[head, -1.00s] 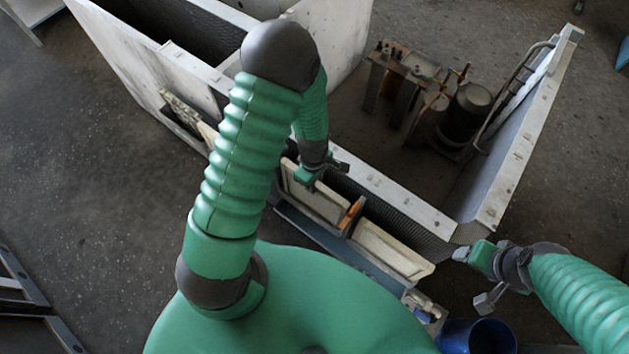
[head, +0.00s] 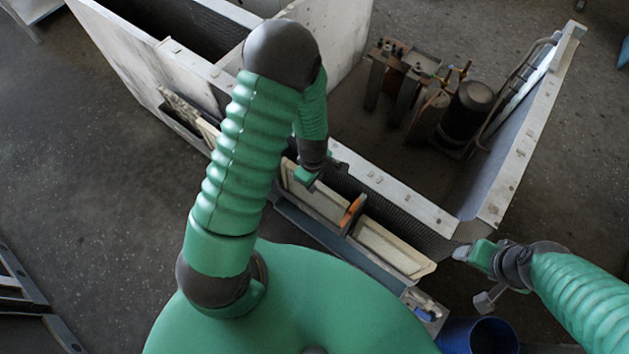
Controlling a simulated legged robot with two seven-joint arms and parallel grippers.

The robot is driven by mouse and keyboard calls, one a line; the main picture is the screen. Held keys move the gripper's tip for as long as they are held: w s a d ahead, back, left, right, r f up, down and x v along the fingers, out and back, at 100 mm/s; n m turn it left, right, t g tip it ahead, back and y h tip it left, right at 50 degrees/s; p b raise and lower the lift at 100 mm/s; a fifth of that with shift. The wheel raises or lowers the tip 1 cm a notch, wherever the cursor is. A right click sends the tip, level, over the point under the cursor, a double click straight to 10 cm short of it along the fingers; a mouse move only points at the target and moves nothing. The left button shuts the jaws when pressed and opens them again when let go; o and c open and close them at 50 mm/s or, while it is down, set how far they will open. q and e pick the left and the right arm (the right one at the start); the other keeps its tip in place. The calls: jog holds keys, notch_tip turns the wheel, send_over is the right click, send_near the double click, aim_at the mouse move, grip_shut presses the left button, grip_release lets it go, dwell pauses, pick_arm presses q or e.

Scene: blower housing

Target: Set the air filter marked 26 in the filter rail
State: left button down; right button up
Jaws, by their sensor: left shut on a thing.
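My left gripper (head: 310,179) reaches down beyond my green arm and is shut on the top edge of a cream, framed air filter (head: 318,203). This filter stands upright in the long filter rail (head: 298,219) along the near side of the housing. A second cream filter panel (head: 392,248) stands to its right in the same row, with an orange piece (head: 352,211) between them. I cannot read a 26 on either panel. My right gripper (head: 464,253) hangs off the housing's near right corner, apart from the filters; its jaws are too unclear to judge.
The open metal housing (head: 405,196) has white walls. A black compressor (head: 467,111) and pipes stand inside it. A blue bin (head: 478,337) stands at the lower right, near a small tray (head: 424,309).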

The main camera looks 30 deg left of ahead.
pick_arm(q)
jog(key=shift+f, duration=0.1)
jog(key=shift+f+b, duration=0.4)
jog(key=shift+f, duration=0.2)
dwell(0.6)
jog(key=c, duration=1.2)
grip_release()
jog(key=shift+o, duration=0.4)
jog(key=o, duration=0.4)
